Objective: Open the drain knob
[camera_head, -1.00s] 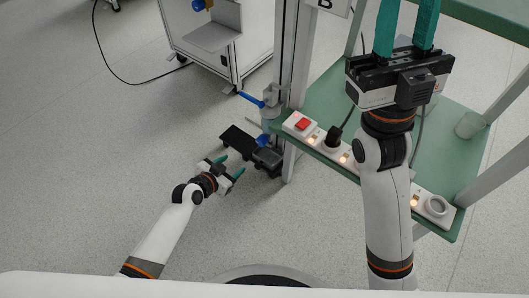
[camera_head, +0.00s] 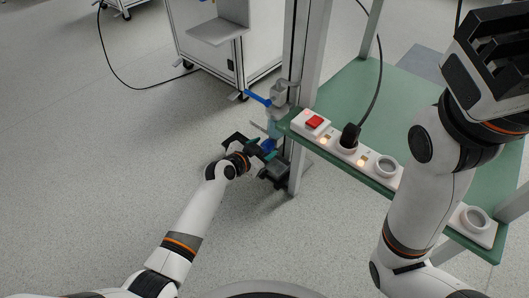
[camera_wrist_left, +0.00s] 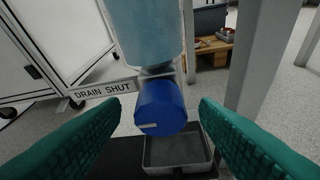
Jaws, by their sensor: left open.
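The blue drain knob (camera_wrist_left: 160,107) sits under a pale blue cylinder (camera_wrist_left: 150,30) in the left wrist view. A short white mark shows low on its face, lying nearly level. My left gripper (camera_wrist_left: 160,103) is open, with one green finger on each side of the knob and a visible gap to both. In the head view the knob (camera_head: 268,145) is small and partly hidden by the left gripper (camera_head: 262,151). My right gripper (camera_head: 500,55) is at the upper right; its fingertips are not visible.
A grey tray (camera_wrist_left: 178,152) lies below the knob. A blue lever (camera_head: 257,98) sticks out above it. A grey post (camera_head: 300,150) stands close to the right. The green bench (camera_head: 400,110) carries a power strip with a red switch (camera_head: 314,122).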

